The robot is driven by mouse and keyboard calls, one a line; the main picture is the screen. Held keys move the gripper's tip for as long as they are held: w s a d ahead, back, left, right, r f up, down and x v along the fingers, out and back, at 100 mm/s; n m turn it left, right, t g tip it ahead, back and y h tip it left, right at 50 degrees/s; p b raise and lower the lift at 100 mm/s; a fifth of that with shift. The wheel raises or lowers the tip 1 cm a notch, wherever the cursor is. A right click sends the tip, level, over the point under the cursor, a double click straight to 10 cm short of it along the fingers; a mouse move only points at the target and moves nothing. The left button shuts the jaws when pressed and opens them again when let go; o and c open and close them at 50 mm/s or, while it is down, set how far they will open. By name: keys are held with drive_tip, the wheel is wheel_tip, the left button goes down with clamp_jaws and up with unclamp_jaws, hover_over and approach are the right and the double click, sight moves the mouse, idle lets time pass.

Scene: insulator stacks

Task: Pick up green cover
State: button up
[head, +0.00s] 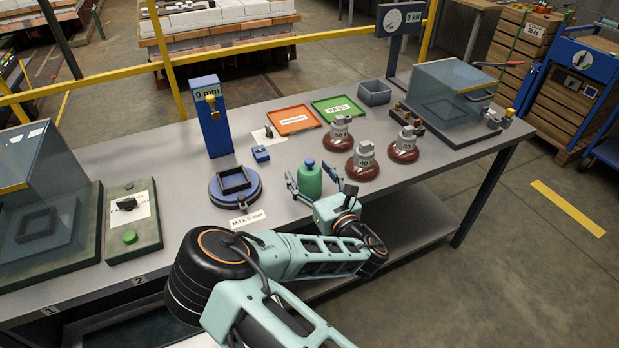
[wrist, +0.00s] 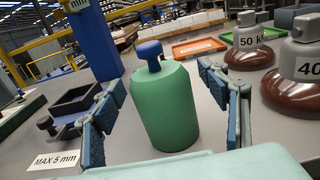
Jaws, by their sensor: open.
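The green cover (head: 309,180) is a rounded green cylinder with a blue knob on top. It stands upright on the grey table near the front edge. In the wrist view the green cover (wrist: 164,108) fills the middle, with its knob at the top. My gripper (head: 319,188) is open, with one finger on each side of the cover. The wrist view shows my gripper (wrist: 170,115) with its blue-padded fingers left and right of the cover, and gaps show on both sides.
A round blue base with a square black frame (head: 234,182) stands left of the cover. Brown insulators (head: 362,167) marked with weights stand close on the right. Behind are an orange tray (head: 293,120), a green tray (head: 338,109) and a blue post (head: 213,125).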

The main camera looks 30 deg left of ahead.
sight(310, 166)
drive_tip(key=shift+c, duration=0.6)
drive_tip(key=c, duration=1.1)
drive_tip(key=shift+r, duration=0.1)
drive_tip(key=shift+r, duration=0.2)
drive_tip(key=r, duration=0.3)
drive_tip(key=shift+s+d+r, duration=0.1)
drive_tip(key=shift+s+r, duration=0.1)
drive_tip(key=shift+s, duration=0.1)
drive_tip(key=s+d+r+p, duration=0.1)
drive_tip(key=s+r+p, duration=0.1)
drive_tip(key=s+r, duration=0.1)
drive_tip(key=s+d+r+p, duration=0.1)
drive_tip(key=s+d+r, duration=0.1)
drive_tip(key=s+r, duration=0.1)
drive_tip(key=s+d+r+p, duration=0.2)
drive_tip(key=s+r, duration=0.1)
drive_tip(key=s, duration=0.1)
drive_tip(key=shift+s+p, duration=0.35)
drive_tip(key=shift+s, duration=0.05)
